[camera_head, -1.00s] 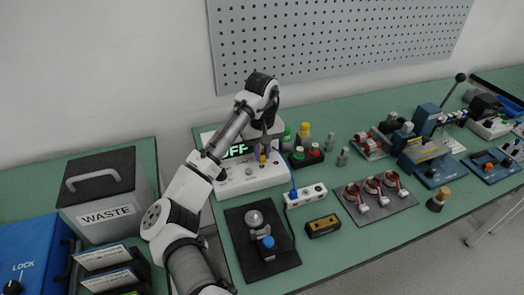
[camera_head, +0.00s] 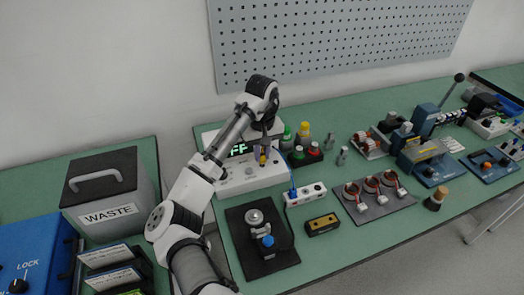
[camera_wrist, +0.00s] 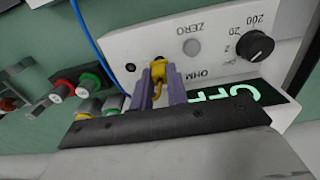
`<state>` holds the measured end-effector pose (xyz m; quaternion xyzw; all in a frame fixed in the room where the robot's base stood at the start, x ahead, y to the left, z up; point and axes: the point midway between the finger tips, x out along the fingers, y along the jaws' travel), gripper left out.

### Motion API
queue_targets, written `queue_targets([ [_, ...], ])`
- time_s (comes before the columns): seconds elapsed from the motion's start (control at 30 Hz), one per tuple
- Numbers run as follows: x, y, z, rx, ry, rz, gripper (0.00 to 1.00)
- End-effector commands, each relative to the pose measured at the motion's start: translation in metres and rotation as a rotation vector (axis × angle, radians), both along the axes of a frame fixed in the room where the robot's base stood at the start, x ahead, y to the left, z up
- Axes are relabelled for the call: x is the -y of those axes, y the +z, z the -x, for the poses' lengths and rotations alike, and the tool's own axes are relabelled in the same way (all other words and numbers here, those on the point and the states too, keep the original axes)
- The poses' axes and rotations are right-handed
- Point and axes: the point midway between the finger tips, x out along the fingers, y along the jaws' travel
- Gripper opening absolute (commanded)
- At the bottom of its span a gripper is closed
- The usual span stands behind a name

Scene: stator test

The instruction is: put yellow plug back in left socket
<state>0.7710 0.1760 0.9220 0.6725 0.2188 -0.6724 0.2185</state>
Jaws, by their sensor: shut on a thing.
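The yellow plug (camera_wrist: 158,68) is between the purple fingertips of my gripper (camera_wrist: 161,84), which is shut on it. In the wrist view its tip is at or very close to the white ohmmeter's panel (camera_wrist: 215,22); I cannot tell whether it is inserted. A dark round hole (camera_wrist: 130,67) shows just left of the plug; any hole behind the plug is hidden. In the head view my gripper (camera_head: 262,150) points down over the white meter (camera_head: 252,184) with the yellow plug (camera_head: 263,160) small below it. The green-lit display is partly covered by my arm.
Red and green capped posts (camera_head: 306,156) stand right of the meter. A white strip with a blue plug (camera_head: 305,194) lies in front. A dark plate with a metal post (camera_head: 262,262) is nearer me. A blue cable (camera_wrist: 88,40) runs beside the meter in the wrist view.

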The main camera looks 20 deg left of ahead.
Motion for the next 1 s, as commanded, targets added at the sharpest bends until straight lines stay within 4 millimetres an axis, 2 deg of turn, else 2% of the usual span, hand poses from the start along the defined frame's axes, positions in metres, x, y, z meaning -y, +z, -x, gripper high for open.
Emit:
queue_targets([
  [1.0,0.0005,-0.0077,0.0001,-0.001,-0.001,0.002,0.00],
])
